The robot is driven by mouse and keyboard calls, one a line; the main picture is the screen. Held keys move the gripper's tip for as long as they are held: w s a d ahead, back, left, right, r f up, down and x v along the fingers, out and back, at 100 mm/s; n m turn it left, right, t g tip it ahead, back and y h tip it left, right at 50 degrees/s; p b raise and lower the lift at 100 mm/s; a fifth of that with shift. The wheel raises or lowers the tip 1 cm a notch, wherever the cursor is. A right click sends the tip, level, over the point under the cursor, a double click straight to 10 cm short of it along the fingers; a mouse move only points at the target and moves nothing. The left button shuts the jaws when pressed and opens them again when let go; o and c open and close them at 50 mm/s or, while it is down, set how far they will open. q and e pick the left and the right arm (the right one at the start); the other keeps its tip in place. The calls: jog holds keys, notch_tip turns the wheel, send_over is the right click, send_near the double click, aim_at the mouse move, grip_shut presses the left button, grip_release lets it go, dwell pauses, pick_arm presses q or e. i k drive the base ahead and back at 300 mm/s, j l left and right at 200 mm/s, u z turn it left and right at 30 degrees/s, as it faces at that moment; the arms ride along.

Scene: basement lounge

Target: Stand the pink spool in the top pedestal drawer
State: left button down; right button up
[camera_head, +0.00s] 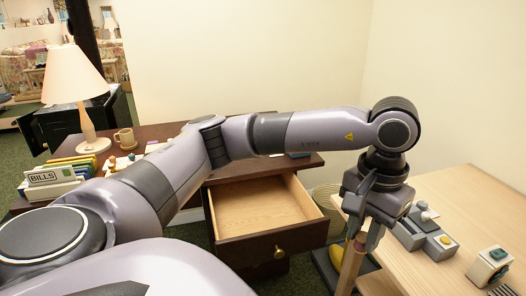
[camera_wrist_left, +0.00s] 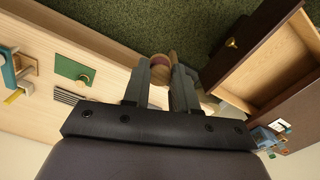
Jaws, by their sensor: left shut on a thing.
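My left gripper (camera_head: 362,238) is at the right, over the near-left edge of the light wood table, pointing down. It is shut on the pink spool, whose tan wooden body (camera_head: 350,268) hangs below the fingers. In the left wrist view, the spool's round wooden end (camera_wrist_left: 162,72) with a pink band shows between the fingertips (camera_wrist_left: 163,78). The top pedestal drawer (camera_head: 262,208) is pulled out and looks empty, left of the gripper. It also shows in the left wrist view (camera_wrist_left: 262,62). My right gripper is not in view.
The light wood table (camera_head: 455,195) carries a grey device (camera_head: 425,235) and a small block-like object (camera_head: 489,265). The brown desk holds a lamp (camera_head: 75,80), a mug (camera_head: 125,138) and a bills holder (camera_head: 50,182). A yellow item (camera_head: 336,256) sits low beside the gripper.

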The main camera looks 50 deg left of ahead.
aim_at(264, 228)
jog(key=j, duration=0.65)
jog(key=i+j+u, duration=0.1)
jog(key=j, duration=0.6)
